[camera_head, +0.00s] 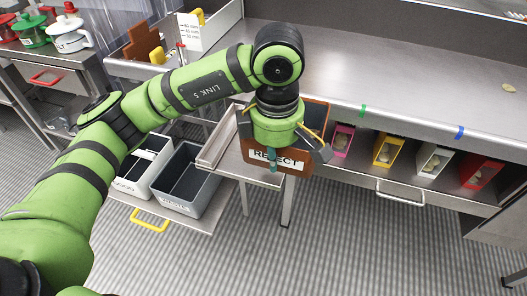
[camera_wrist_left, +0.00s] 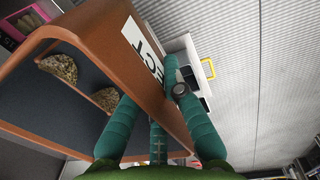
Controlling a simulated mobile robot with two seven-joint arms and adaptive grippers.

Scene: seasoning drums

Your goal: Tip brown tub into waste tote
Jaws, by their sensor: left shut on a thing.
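The brown tub (camera_head: 316,116) with a white REJECT label is at the front edge of the bench, largely hidden in the head view by my left gripper (camera_head: 272,160). In the left wrist view the teal fingers of that gripper (camera_wrist_left: 160,125) straddle the labelled wall of the tub (camera_wrist_left: 100,32), shut on it. Two brown lumpy pieces (camera_wrist_left: 58,68) lie inside on its dark floor. The grey waste tote (camera_head: 187,178) stands lower and to the left, apart from the tub, and looks empty. My right gripper is not in view.
A white tote (camera_head: 146,165) stands beside the waste tote on a low pull-out shelf with a yellow handle (camera_head: 150,220). A metal tray (camera_head: 218,140) is between totes and tub. Several coloured bins (camera_head: 387,149) sit under the bench at right. The bench top (camera_head: 400,75) is mostly clear.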

